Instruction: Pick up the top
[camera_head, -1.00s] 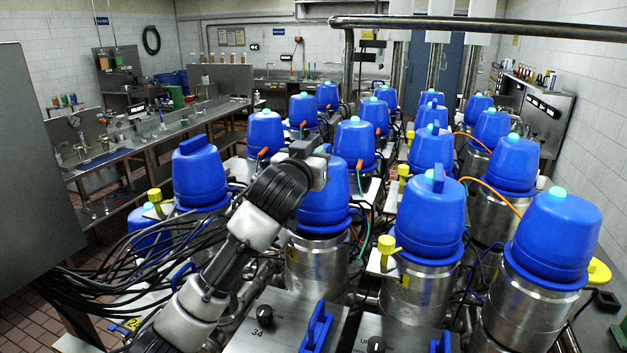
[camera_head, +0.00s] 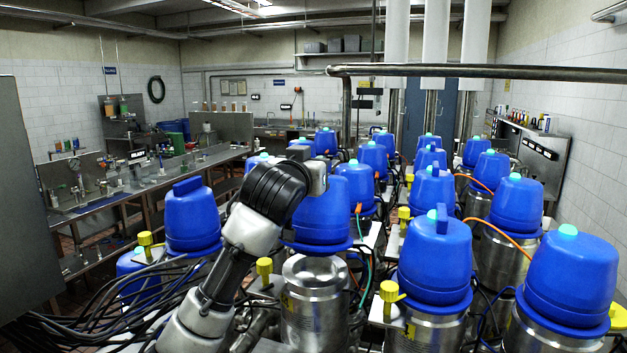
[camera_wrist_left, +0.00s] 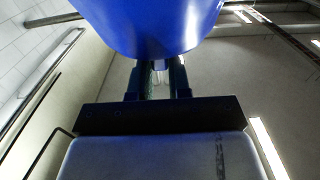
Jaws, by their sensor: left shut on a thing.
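The blue domed top (camera_head: 323,212) is in the middle of the head view. It is raised, upright, above a steel cylinder (camera_head: 314,300) whose bare upper face shows below the top's rim. My left gripper (camera_head: 316,172) is at the upper part of this top, and its grip there is partly hidden by my wrist. In the left wrist view, the fingers (camera_wrist_left: 160,72) are close together at the blue top (camera_wrist_left: 150,25), which fills the upper middle. My right gripper is not in view.
Several similar blue tops on steel cylinders crowd around, including one at the right front (camera_head: 435,255) and one on the left (camera_head: 193,215). Yellow valve knobs (camera_head: 389,291) and black cables (camera_head: 75,325) lie low. A horizontal pipe (camera_head: 480,72) crosses above. Air over the tops is mostly open.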

